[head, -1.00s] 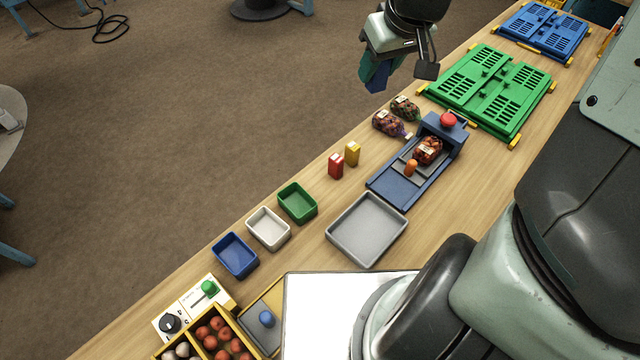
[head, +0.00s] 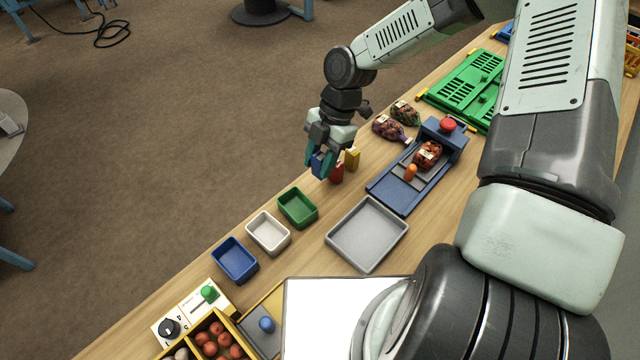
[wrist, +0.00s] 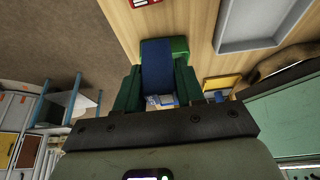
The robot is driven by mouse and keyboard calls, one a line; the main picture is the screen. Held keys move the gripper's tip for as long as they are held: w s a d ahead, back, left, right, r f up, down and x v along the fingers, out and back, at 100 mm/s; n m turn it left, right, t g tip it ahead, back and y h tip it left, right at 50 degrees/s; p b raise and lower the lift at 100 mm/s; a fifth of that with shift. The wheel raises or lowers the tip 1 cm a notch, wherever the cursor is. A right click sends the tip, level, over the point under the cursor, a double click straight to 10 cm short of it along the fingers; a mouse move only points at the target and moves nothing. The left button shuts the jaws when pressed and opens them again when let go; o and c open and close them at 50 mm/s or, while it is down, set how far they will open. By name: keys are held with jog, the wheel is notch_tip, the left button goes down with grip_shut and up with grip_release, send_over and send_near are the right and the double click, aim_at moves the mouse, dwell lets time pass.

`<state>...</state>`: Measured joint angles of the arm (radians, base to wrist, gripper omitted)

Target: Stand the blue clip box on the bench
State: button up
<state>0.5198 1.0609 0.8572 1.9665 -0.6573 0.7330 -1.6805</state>
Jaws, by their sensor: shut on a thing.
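My gripper (head: 320,166) is shut on the blue clip box (head: 317,162), near the bench's far edge. In the wrist view the blue clip box (wrist: 157,65) lies between the two green fingers, its long side running away from the palm. In the head view the fingers cover part of it. I cannot tell whether its lower end touches the bench (head: 300,240). A red clip box (head: 336,174) stands close to the right of the fingers, partly hidden. A yellow clip box (head: 352,158) stands just beyond it.
Green (head: 297,208), white (head: 268,231) and blue (head: 235,258) bins line the bench edge to the lower left. A grey tray (head: 366,234) lies nearer me. A blue fixture (head: 392,190) and filled net sacks (head: 388,128) are to the right.

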notch_tip(320, 180, down, 7)
jog(key=shift+f, duration=0.15)
jog(key=shift+f, duration=0.15)
jog(key=o, duration=1.1)
jog(key=v, duration=1.2)
jog(key=shift+s+r, duration=0.1)
jog(key=shift+r, duration=0.15)
